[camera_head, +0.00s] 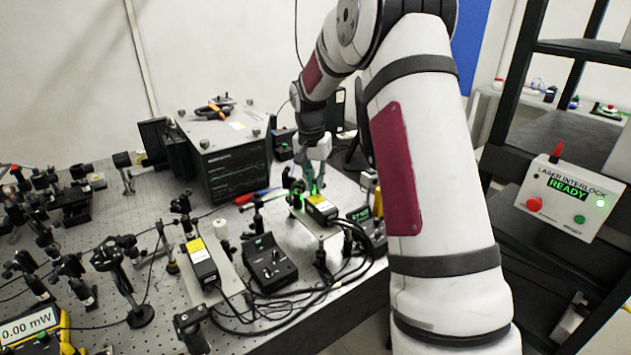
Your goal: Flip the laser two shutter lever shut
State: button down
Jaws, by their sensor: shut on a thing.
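Two black laser heads with yellow labels stand on plates on the optical bench. The right laser head (321,209) is the one at my gripper; its number is too small to read. My gripper (311,187) points down at the far end of this head, shut on what appears to be its shutter lever. The lever itself is mostly hidden by the fingers, and its angle cannot be told. Green light shows around the fingertips. The left laser head (203,262) stands apart, nearer the camera.
A black control box (269,264) sits between the heads, with cables in front. A large dark instrument (235,165) stands behind. Optics posts (122,265) crowd the left. A power meter (30,328) reads 0.00 mW. The laser interlock box (567,198) at right reads READY.

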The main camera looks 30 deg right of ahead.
jog(key=c, duration=1.6)
grip_release()
jog(key=shift+r, duration=0.15)
notch_tip(320, 180, up, 12)
jog(key=a, duration=0.1)
jog(key=shift+s+a, duration=0.35)
jog(key=shift+s, duration=0.1)
